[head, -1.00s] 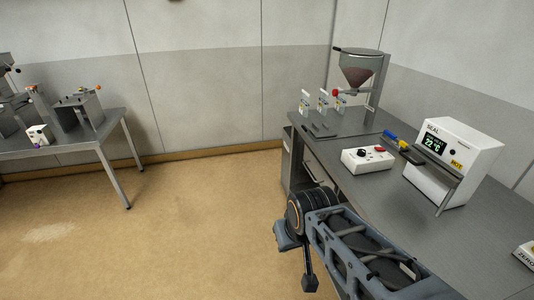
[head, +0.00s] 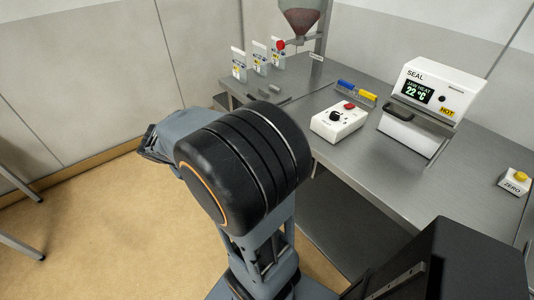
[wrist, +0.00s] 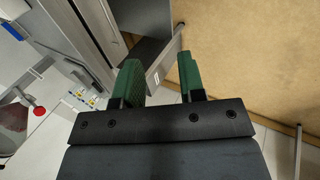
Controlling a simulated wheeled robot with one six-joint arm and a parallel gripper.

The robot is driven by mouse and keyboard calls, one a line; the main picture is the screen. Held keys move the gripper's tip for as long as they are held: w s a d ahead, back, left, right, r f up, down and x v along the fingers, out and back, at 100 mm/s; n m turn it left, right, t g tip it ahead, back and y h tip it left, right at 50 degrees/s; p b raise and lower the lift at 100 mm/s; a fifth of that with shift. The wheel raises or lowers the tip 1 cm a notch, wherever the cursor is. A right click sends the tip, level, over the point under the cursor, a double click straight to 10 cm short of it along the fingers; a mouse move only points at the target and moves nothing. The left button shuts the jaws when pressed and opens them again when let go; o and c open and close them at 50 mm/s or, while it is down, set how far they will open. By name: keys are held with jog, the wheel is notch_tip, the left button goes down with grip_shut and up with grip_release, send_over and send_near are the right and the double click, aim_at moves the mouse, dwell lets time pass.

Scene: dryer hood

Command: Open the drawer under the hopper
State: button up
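The hopper (head: 303,18) with red-brown contents stands at the back of the metal table in the head view, its top cut off. Its red knob (wrist: 38,112) shows at lower left in the wrist view. My gripper (wrist: 160,78) is open, its green fingers apart. A light grey strip (wrist: 167,55) with a small pale label runs between the fingertips, beside a dark recess (wrist: 146,48). This may be the drawer's front, but I cannot tell for sure, nor whether it touches the fingers.
The metal table (head: 300,105) carries several labelled upright plates, a white control box (head: 338,122), blue and yellow bars (head: 357,93), the SEAL unit (head: 433,90) marked HOT, and a ZERO button (head: 515,181). Open floor (head: 90,240) lies to the left.

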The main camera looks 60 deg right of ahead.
jog(key=w+d+f+g+h+b, duration=0.2)
jog(key=d+f+h+b, duration=0.15)
jog(key=d+f, duration=0.65)
jog(key=w+d+f+g+h+b, duration=0.25)
jog(key=d+f+h, duration=0.25)
jog(key=d+f, duration=0.5)
jog(key=shift+m+t+h, duration=0.25)
jog(key=shift+m+t, duration=0.05)
jog(key=shift+t, duration=0.15)
jog(key=shift+w+d+r+p+x, duration=0.1)
jog(key=shift+r+p+x, duration=0.15)
jog(key=shift+x, duration=2.4)
jog(key=shift+w+d+r+p+x, duration=0.1)
jog(key=shift+r+p+x, duration=0.2)
jog(key=shift+x, duration=2.3)
jog(key=shift+w+d+r+p+x, duration=0.1)
jog(key=shift+r+x, duration=0.3)
jog(key=shift+x, duration=2.25)
jog(key=shift+a, duration=0.1)
jog(key=shift+c, duration=0.5)
grip_shut()
